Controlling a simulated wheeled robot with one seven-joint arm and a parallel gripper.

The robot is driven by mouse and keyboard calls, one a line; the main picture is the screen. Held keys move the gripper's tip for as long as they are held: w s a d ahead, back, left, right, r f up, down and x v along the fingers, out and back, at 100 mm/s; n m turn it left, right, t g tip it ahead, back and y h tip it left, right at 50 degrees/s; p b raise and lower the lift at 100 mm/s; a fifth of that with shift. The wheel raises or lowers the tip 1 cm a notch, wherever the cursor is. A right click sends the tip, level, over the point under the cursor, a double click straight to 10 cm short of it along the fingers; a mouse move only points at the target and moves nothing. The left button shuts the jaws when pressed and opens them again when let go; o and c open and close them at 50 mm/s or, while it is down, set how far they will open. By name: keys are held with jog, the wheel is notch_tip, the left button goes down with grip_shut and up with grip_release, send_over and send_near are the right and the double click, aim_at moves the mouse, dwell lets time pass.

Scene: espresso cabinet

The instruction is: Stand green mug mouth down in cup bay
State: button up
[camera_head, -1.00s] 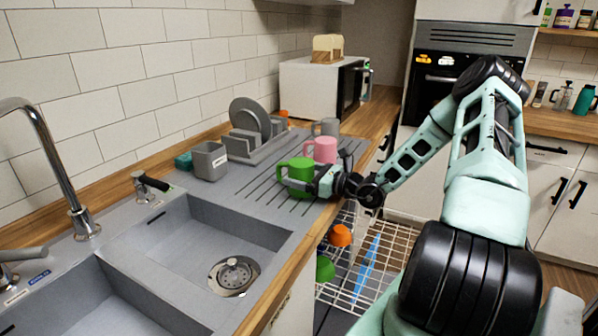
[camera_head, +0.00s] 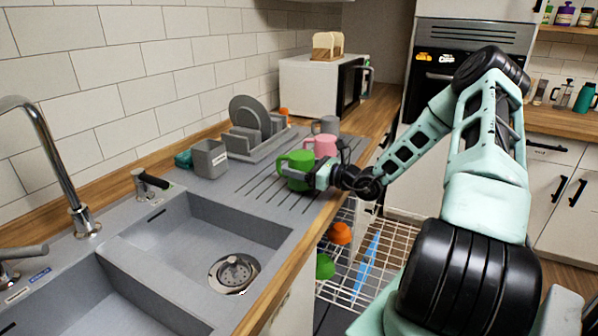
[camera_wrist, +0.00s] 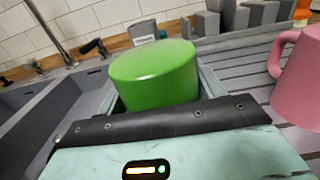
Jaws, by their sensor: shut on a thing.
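The green mug (camera_head: 297,171) is in my gripper (camera_head: 318,177) at the ribbed drainboard (camera_head: 262,205), right of the sink. Its handle points left in the head view. In the wrist view the green mug (camera_wrist: 155,75) shows a closed, rounded green face on top, so it appears mouth down. My gripper (camera_wrist: 158,100) is shut on its body, with the dark jaw edge hiding the lower part. I cannot tell whether the mug touches the drainboard. No part is clearly marked as the cup bay.
A pink mug (camera_head: 325,144) stands close behind the green mug. A grey mug (camera_head: 327,125) is farther back. A grey dish rack (camera_head: 262,145) and grey caddy (camera_head: 209,159) stand left. A wire rack (camera_head: 385,243) with colored items is below the counter edge.

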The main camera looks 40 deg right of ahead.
notch_tip(320, 180, up, 8)
jog(key=shift+r, duration=0.1)
jog(key=shift+f+b, duration=3)
jog(key=shift+f, duration=1.75)
jog(key=o, duration=1.2)
jog(key=shift+o, duration=0.2)
jog(key=v, duration=1.7)
jog(key=shift+s+b, duration=0.2)
jog(key=shift+b, duration=0.15)
jog(key=shift+d, duration=0.1)
